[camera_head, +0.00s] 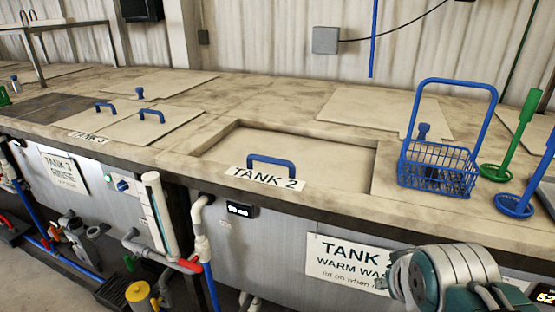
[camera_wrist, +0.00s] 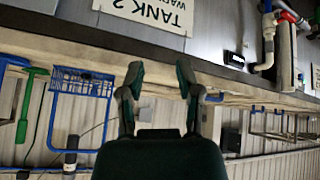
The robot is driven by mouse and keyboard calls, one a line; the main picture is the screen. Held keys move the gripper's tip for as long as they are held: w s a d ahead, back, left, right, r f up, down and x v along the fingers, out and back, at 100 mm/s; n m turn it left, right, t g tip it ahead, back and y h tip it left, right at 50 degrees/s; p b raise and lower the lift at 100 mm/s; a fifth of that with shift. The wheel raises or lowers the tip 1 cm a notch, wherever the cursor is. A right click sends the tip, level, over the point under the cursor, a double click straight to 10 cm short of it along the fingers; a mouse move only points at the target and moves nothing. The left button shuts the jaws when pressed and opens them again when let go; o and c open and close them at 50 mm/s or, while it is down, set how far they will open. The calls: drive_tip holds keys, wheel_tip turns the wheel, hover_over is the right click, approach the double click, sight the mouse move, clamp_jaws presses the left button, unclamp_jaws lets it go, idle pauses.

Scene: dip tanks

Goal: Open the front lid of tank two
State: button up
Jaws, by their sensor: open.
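The front lid of tank two (camera_head: 320,148) is a pale flat panel lying closed in a recess of the counter. Its blue handle (camera_head: 271,160) stands near the front edge, behind a "TANK 2" label (camera_head: 264,179). In the wrist view, which looks upside down, my gripper (camera_wrist: 158,82) is open with nothing between its two dark green fingers. A small blue piece (camera_wrist: 214,98) shows beside the right finger, probably a handle; I cannot tell which. In the head view my arm is at the lower right, right of the handle and apart from it; the fingers are not clear there.
A blue wire basket (camera_head: 437,168) stands right of the lid, with green (camera_head: 512,140) and blue (camera_head: 516,205) ring-ended tools beyond it. A rear lid (camera_head: 390,112) lies behind. Tank three's lids (camera_head: 140,122) are at left. Pipes and a tank sign (camera_head: 345,262) are on the front.

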drive_tip(key=w+a+r+n+t, duration=0.25)
drive_tip(key=w+n, duration=0.25)
drive_tip(key=w, duration=0.8)
drive_tip(key=n+t+y, duration=0.5)
drive_tip(key=n+y, duration=0.3)
drive_tip(key=n, duration=0.7)
approach(273, 163)
drive_tip(key=shift+w+a, duration=0.15)
drive_tip(key=shift+w, duration=0.35)
drive_tip(key=shift+g+y, duration=0.25)
drive_tip(key=shift+y, duration=0.05)
drive_tip(key=x, duration=1)
drive_tip(key=shift+w+a, duration=0.1)
drive_tip(key=shift+w, duration=0.25)
drive_tip(key=shift+f, duration=0.1)
clamp_jaws()
